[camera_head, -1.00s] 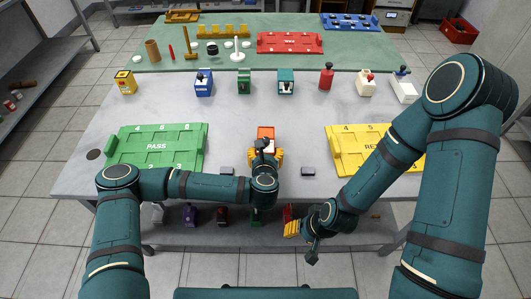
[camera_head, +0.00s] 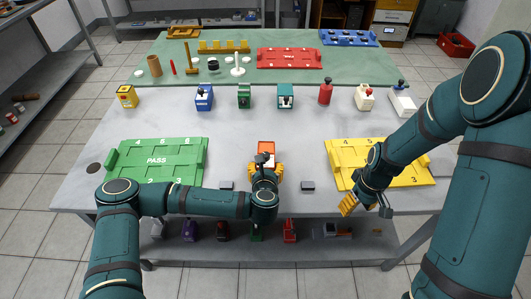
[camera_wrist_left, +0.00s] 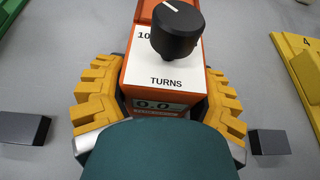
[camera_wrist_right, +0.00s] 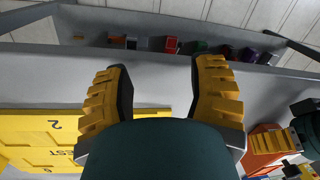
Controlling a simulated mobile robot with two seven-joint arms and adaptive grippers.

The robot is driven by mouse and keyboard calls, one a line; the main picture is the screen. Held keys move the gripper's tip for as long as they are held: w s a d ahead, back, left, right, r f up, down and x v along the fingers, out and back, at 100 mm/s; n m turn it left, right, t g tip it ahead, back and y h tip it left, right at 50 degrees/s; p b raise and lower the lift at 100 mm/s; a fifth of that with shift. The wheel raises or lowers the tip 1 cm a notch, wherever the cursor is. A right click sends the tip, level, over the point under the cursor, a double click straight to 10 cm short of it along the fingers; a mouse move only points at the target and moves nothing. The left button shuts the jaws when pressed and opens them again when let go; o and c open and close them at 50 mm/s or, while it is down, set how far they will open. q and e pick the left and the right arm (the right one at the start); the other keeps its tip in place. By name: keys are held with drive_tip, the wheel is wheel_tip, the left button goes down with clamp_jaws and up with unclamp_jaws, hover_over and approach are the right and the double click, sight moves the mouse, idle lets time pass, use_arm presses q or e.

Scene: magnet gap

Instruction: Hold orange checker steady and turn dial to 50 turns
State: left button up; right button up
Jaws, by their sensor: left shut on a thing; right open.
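The orange checker (camera_head: 266,146) stands upright near the front middle of the table. My left gripper (camera_head: 265,172) is shut on it, with yellow fingers on both sides of its body in the left wrist view (camera_wrist_left: 158,100). The black dial (camera_wrist_left: 175,32) sits on the checker's white top face, which reads "TURNS", and its white mark points to the upper left. A small display (camera_wrist_left: 158,104) below reads 0.0. My right gripper (camera_head: 360,207) is open and empty at the table's front edge, by the yellow tray and to the right of the checker.
A green PASS tray (camera_head: 158,160) lies left and a yellow RETEST tray (camera_head: 405,172) lies right. Small grey blocks (camera_head: 226,185) (camera_head: 308,186) flank the checker. Several other coloured checkers (camera_head: 285,96) stand in a row behind. The table between is clear.

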drive_tip(key=w+a+r, duration=0.1)
drive_tip(key=w, duration=0.1)
drive_tip(key=w+a+r, duration=0.1)
drive_tip(key=w+a, duration=0.1)
drive_tip(key=w+a+r, duration=0.1)
drive_tip(key=w+a, duration=0.1)
drive_tip(key=shift+w+a+r, duration=0.1)
drive_tip(key=shift+r, duration=0.15)
drive_tip(key=w+a+r, duration=0.5)
drive_tip(key=a, duration=0.2)
drive_tip(key=h, duration=0.1)
approach(265, 154)
drive_tip(key=shift+n+t, duration=0.4)
drive_tip(key=f, duration=1)
drive_tip(key=shift+s+a, duration=0.1)
drive_tip(key=shift+s, duration=0.2)
drive_tip(key=shift+c, duration=0.5)
clamp_jaws()
